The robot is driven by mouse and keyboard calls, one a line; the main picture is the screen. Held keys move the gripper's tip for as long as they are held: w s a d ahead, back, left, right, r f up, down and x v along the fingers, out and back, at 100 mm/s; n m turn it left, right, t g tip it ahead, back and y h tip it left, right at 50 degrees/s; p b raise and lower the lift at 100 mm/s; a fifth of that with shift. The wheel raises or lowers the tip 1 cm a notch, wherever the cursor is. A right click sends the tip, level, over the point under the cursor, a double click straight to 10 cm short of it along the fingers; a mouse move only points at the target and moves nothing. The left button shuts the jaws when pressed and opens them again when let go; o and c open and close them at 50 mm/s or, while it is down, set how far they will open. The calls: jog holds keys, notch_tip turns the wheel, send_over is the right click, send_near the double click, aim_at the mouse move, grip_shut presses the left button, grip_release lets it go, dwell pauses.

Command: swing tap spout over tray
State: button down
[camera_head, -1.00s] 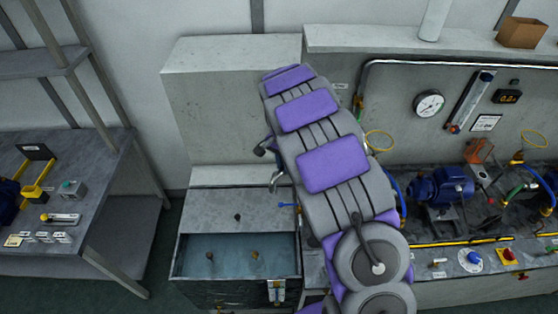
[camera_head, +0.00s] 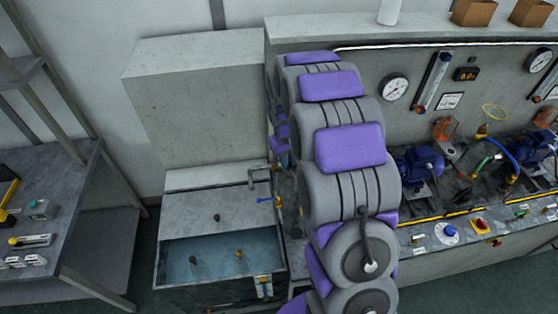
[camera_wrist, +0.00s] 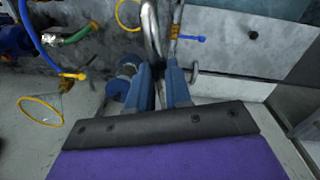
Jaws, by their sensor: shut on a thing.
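The metal tap spout (camera_head: 259,169) stands at the back right of a water-filled basin, its bent end to the left above the grey slab. A blue tap lever (camera_head: 265,200) is just below it. In the wrist view, the shiny pipe (camera_wrist: 151,28) runs down between the blue fingers of my gripper (camera_wrist: 161,88), which is shut on it. The blue lever (camera_wrist: 190,39) and its brass fitting are just beyond. In the head view my arm hides the fingers. The basin (camera_head: 165,268) may be the tray; I cannot tell.
A panel with a gauge (camera_head: 395,87) and blue pumps (camera_head: 418,163) are right of my arm. A bench with small boxes (camera_head: 42,209) stands at the left. A yellow ring (camera_wrist: 40,110) and blue hose (camera_wrist: 40,40) lie left of my gripper in the wrist view.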

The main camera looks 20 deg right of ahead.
jog(key=w+d+n+p, duration=0.2)
jog(key=w+d+n, duration=0.1)
jog(key=d+n, duration=0.4)
jog(key=shift+w+r+n+t+p, duration=0.2)
jog(key=shift+w+n+t+p, duration=0.15)
jog(key=shift+n, duration=0.65)
jog(key=shift+w, duration=0.1)
jog(key=c, duration=1.1)
grip_release()
jog(key=shift+f, duration=0.15)
jog(key=shift+o, duration=0.2)
jog(key=shift+d, duration=0.1)
notch_tip(320, 180, up, 17)
jog(key=shift+s+a, duration=0.4)
jog(key=shift+s, duration=0.05)
